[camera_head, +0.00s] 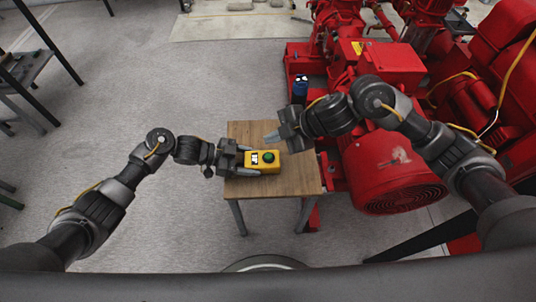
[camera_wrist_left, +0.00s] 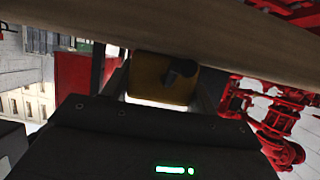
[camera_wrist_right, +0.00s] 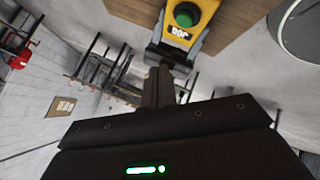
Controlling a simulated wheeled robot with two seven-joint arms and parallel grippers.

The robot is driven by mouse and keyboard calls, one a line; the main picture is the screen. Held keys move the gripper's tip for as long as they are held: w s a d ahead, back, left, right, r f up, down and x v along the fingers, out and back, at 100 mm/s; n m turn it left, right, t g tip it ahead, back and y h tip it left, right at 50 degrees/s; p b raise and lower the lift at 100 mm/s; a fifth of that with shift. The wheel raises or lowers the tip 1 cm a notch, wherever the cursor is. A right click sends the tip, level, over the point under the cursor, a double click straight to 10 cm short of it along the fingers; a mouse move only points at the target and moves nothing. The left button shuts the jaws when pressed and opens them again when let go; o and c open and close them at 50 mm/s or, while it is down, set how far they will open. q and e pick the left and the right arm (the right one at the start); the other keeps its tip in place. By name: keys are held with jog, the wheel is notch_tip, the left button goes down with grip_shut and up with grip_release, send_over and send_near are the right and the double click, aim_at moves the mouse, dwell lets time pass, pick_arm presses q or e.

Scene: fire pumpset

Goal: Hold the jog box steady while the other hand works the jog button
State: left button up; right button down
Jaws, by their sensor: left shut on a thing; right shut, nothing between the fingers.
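The yellow jog box (camera_head: 277,165) lies on the small wooden table, its green button (camera_head: 268,157) facing up. My left gripper (camera_head: 253,160) is shut on the box from the left, one finger along each side. In the left wrist view the yellow box (camera_wrist_left: 150,75) sits between the fingers, with a dark fitting on its face. My right gripper (camera_head: 268,136) is shut and empty, above the table behind the box, apart from the button. The right wrist view shows the green button (camera_wrist_right: 186,14), the JOG label (camera_wrist_right: 178,33) and the right gripper's closed fingertips (camera_wrist_right: 161,72).
The wooden table (camera_head: 250,191) has bare top in front of and behind the box. A large red pump set (camera_head: 385,165) stands close to the table's right edge. A dark blue bottle-like object (camera_head: 300,90) stands behind the table.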

pick_arm(q)
jog(key=o, duration=1.2)
jog(key=shift+a, duration=0.1)
jog(key=v, duration=1.2)
